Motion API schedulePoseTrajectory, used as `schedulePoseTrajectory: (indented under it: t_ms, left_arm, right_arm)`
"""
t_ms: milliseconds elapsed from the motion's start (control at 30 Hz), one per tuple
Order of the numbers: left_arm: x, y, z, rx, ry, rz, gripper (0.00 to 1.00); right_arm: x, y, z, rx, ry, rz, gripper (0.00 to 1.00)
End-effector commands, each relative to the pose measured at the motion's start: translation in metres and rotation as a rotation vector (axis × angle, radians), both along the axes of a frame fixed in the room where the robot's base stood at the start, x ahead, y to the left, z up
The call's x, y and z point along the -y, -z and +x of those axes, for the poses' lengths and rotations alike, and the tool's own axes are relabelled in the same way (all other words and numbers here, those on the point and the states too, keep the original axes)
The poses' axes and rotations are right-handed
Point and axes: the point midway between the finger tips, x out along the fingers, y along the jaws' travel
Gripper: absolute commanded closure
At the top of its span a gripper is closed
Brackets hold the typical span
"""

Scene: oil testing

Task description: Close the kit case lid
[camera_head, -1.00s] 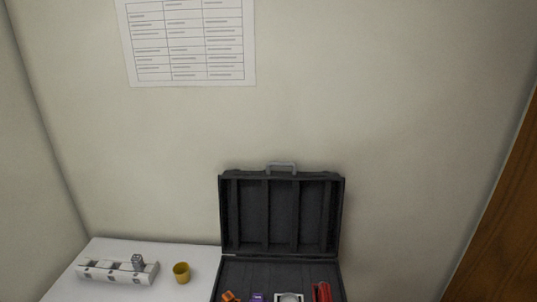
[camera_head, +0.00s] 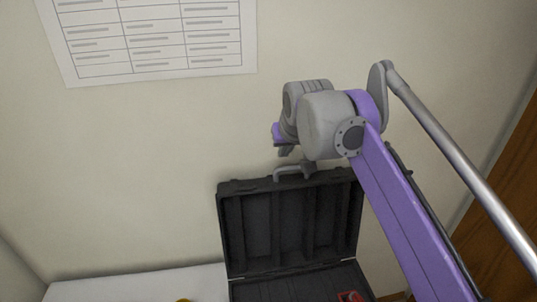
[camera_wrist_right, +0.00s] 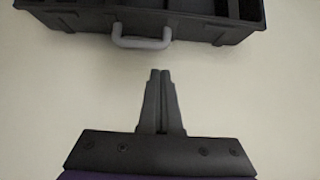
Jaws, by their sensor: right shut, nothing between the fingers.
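The black kit case stands open on the white table, with its lid (camera_head: 290,225) upright against the wall side. A grey handle (camera_head: 292,171) sits on the lid's top edge. My right gripper (camera_head: 286,152) is just above the handle, partly hidden by its own wrist. In the right wrist view the gripper (camera_wrist_right: 160,72) has its fingers together and empty. Its tips point toward the handle (camera_wrist_right: 142,42) and the lid edge (camera_wrist_right: 200,28), with a gap between. My right arm covers the lid's right side in the head view. My left gripper is out of view.
The white table (camera_head: 135,284) shows at the lower left, with a sliver of the yellow cup (camera_head: 184,300) at the bottom edge. A red item (camera_head: 350,296) lies in the case base. The wall with a printed sheet (camera_head: 155,40) stands behind, and a wooden surface is at right.

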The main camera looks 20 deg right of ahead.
Motion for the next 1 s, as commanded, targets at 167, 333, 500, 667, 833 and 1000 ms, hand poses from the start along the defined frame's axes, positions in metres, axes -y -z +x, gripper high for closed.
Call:
schedulePoseTrajectory:
  t_ms: [167,333,500,667,833,1000]
  left_arm:
    - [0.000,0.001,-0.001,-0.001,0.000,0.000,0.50]
    - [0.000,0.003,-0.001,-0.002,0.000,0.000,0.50]
    - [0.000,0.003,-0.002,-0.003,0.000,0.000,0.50]
    - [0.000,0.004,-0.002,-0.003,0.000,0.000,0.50]
    - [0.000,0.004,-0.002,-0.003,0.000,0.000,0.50]
    - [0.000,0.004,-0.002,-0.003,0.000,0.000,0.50]
  right_arm:
    - [0.003,0.009,0.008,0.000,0.001,0.000,1.00]
    - [0.007,0.032,0.025,0.000,0.001,0.000,1.00]
    - [0.011,0.057,0.043,0.001,0.001,0.000,1.00]
    - [0.014,0.072,0.054,0.001,0.001,0.000,1.00]
    - [0.015,0.079,0.059,0.001,0.001,0.000,1.00]
    - [0.015,0.079,0.059,0.001,0.001,0.000,1.00]
